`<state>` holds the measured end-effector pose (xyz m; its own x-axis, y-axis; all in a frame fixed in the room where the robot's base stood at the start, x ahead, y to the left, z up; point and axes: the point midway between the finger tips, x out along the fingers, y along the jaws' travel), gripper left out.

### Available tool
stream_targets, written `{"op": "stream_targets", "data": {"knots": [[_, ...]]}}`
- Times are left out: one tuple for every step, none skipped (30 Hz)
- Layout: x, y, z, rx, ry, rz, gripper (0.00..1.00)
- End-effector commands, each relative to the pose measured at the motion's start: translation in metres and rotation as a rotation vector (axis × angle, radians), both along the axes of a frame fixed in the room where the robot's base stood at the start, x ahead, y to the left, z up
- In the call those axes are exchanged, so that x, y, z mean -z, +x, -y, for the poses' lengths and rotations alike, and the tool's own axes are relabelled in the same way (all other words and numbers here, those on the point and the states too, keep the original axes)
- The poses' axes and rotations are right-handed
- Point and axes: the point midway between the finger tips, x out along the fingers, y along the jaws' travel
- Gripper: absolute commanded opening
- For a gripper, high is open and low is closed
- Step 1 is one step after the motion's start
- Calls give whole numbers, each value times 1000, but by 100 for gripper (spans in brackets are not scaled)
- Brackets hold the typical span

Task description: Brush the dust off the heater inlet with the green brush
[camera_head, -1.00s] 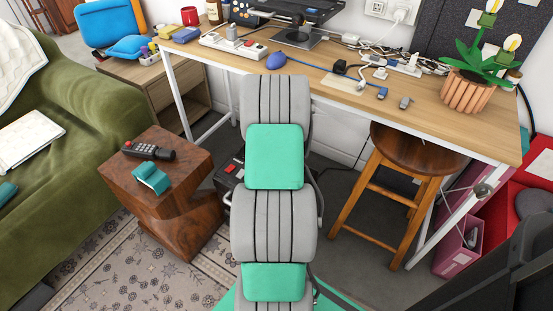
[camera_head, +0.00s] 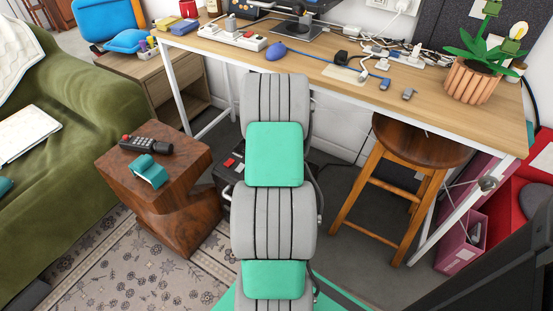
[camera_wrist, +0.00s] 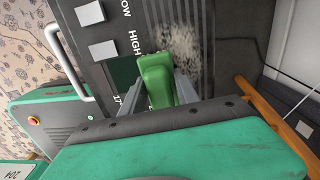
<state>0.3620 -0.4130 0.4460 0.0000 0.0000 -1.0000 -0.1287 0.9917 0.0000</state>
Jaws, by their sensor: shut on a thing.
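The green brush (camera_wrist: 155,78) is held in my gripper (camera_wrist: 158,92), as the wrist view shows. My gripper is shut on it, with a grey finger on each side. The brush's far end is at the lower edge of a pale grey dust patch (camera_wrist: 182,48). The dust lies on the heater's dark slatted inlet (camera_wrist: 204,20). I cannot tell whether bristles touch it. The heater (camera_wrist: 112,22) is dark, with "HIGH" lettering and grey square buttons. In the head view the heater (camera_head: 228,172) is mostly hidden behind my arm, and the brush and gripper are hidden.
A wooden side table (camera_head: 190,170) with a remote (camera_head: 146,145) and a teal object (camera_head: 149,171) stands left of the heater. A wooden stool (camera_head: 418,145) stands to the right. The desk (camera_head: 325,72) crosses behind, with cables on it. A green sofa (camera_head: 70,110) is further left.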

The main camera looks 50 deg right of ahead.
Motion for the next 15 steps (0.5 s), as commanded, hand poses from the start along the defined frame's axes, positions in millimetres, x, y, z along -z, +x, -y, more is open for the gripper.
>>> {"op": "stream_targets", "data": {"knots": [[1,0,0,0,0,0,0],[1,0,0,0,0,0,0],[2,0,0,0,0,0,0],[2,0,0,0,0,0,0],[3,0,0,0,0,0,0],[4,0,0,0,0,0,0],[4,0,0,0,0,0,0],[4,0,0,0,0,0,0],[5,0,0,0,0,0,0],[6,0,0,0,0,0,0],[6,0,0,0,0,0,0],[7,0,0,0,0,0,0],[7,0,0,0,0,0,0],[8,0,0,0,0,0,0],[8,0,0,0,0,0,0]]}}
